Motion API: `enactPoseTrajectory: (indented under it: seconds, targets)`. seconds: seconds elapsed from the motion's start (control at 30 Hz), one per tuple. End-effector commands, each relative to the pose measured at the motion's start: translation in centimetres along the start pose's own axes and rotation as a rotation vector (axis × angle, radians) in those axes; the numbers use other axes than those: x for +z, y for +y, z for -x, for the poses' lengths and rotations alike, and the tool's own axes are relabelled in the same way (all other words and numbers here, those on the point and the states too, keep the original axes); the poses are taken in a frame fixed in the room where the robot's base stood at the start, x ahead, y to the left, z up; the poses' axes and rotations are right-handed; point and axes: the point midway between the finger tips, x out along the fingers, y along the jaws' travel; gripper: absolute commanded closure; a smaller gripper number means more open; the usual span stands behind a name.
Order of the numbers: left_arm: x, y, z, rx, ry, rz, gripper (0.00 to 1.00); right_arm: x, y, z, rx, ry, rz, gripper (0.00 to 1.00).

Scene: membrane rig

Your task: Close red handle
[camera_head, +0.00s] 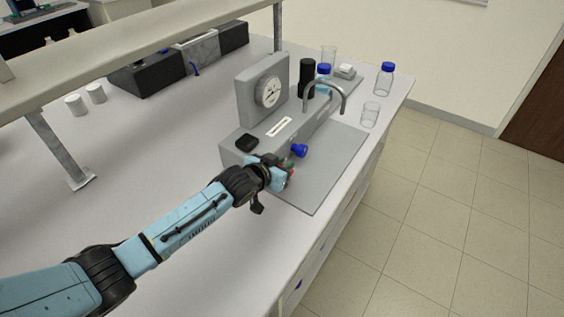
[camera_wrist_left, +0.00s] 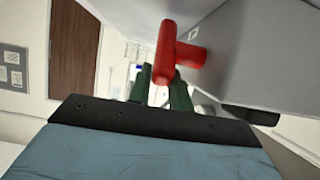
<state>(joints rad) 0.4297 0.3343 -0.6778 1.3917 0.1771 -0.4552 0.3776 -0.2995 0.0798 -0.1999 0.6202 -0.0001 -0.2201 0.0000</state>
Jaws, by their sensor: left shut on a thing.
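The red handle (camera_wrist_left: 168,48) is a T-shaped knob on the side of the grey rig (camera_wrist_left: 250,50). In the head view only a small bit of red shows beside my gripper, and the rest is hidden by it. My left gripper (camera_head: 287,172) is at the front face of the rig (camera_head: 240,155), below a blue handle (camera_head: 299,150). My right gripper is not in view.
A shelf post (camera_head: 62,150) is at left. The bench front is clear.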

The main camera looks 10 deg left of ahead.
Motion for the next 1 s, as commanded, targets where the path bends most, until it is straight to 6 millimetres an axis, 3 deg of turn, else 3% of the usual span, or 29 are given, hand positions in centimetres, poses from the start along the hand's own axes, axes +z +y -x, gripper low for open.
enactPoseTrajectory:
  seconds: [0.2, 0.4, 1.0]
  targets:
    - [-1.1, 0.0, -0.1, -0.001, -0.136, 0.001, 1.00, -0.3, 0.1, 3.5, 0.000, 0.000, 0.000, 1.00]
    - [-1.4, 0.1, -0.8, 0.000, -0.302, 0.000, 1.00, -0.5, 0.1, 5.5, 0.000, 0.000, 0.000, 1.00]
    - [-1.2, 0.1, -2.3, 0.002, -0.660, 0.002, 1.00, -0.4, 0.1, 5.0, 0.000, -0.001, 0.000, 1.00]
